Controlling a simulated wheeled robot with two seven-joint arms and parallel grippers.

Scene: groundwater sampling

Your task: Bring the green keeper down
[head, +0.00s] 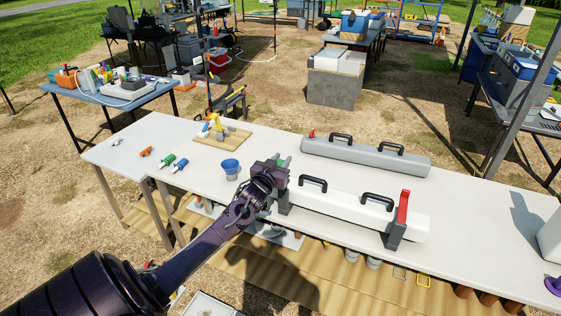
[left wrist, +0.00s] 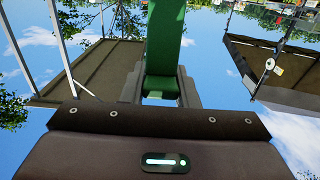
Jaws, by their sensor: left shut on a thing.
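A long white case (head: 335,205) with two black handles lies on the white table, with a dark grey bracket at each end. The green keeper (head: 284,161) is at its left end, mostly hidden by my gripper; its visible tip sticks up above the case. In the left wrist view the green keeper (left wrist: 165,35) runs up between the fingers. My left gripper (head: 270,174) is shut on it. A red keeper (head: 403,205) stands upright at the case's right end.
A grey case (head: 365,157) lies behind the white one. A blue bucket (head: 230,168) stands left of my gripper. Small coloured pieces and a wooden board (head: 222,137) are farther left.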

